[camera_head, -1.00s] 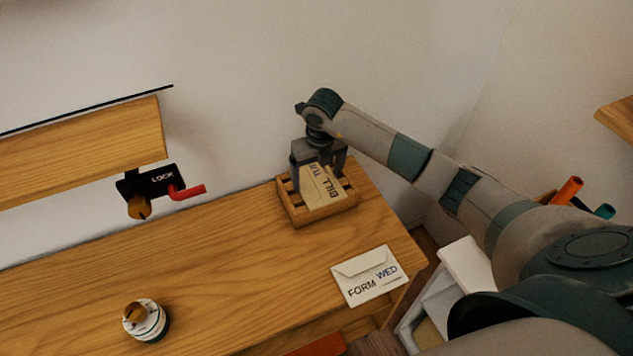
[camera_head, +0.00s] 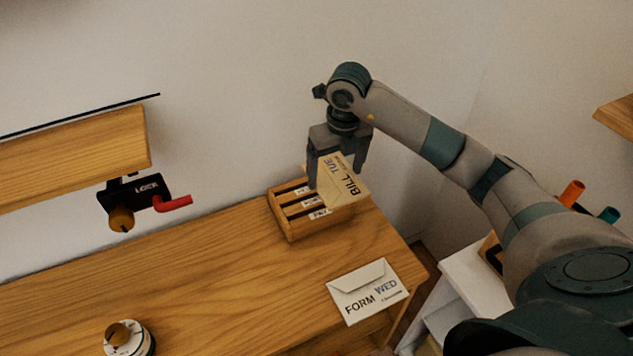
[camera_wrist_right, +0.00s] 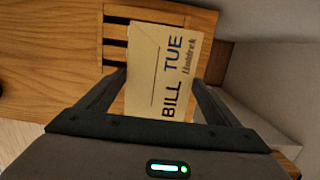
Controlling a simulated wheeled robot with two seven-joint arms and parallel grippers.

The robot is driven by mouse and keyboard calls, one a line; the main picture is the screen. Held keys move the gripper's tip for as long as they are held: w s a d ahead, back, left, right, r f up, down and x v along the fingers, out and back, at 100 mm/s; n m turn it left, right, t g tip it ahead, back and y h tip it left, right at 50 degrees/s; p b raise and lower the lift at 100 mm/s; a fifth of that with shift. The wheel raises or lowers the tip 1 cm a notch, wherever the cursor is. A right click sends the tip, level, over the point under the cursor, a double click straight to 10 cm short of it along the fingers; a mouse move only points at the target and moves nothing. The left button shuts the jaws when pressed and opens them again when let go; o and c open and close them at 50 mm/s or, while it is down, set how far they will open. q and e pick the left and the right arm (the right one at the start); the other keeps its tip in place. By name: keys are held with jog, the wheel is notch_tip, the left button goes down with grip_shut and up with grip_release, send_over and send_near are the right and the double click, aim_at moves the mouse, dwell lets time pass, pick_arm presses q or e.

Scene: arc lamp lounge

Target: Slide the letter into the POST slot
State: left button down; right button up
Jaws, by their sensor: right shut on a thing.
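The rack has several slots with small white labels; one reads PAY, and the others are too small or covered to read surely. I cannot read a POST label. My left gripper is not in view.
A white envelope (camera_head: 367,290) marked FORM WED lies near the table's right front edge. A round dial (camera_head: 130,340) stands at the front left. The table's middle (camera_head: 210,265) is clear.

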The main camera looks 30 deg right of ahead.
aim_at(350, 181)
jog(key=s+d+r+b, duration=0.1)
jog(key=s+d+r, duration=0.1)
jog(key=s, duration=0.1)
jog(key=shift+d+r, duration=0.15)
jog(key=shift+d, duration=0.25)
jog(key=shift+s+d+r, duration=0.4)
jog(key=shift+s+r, duration=0.05)
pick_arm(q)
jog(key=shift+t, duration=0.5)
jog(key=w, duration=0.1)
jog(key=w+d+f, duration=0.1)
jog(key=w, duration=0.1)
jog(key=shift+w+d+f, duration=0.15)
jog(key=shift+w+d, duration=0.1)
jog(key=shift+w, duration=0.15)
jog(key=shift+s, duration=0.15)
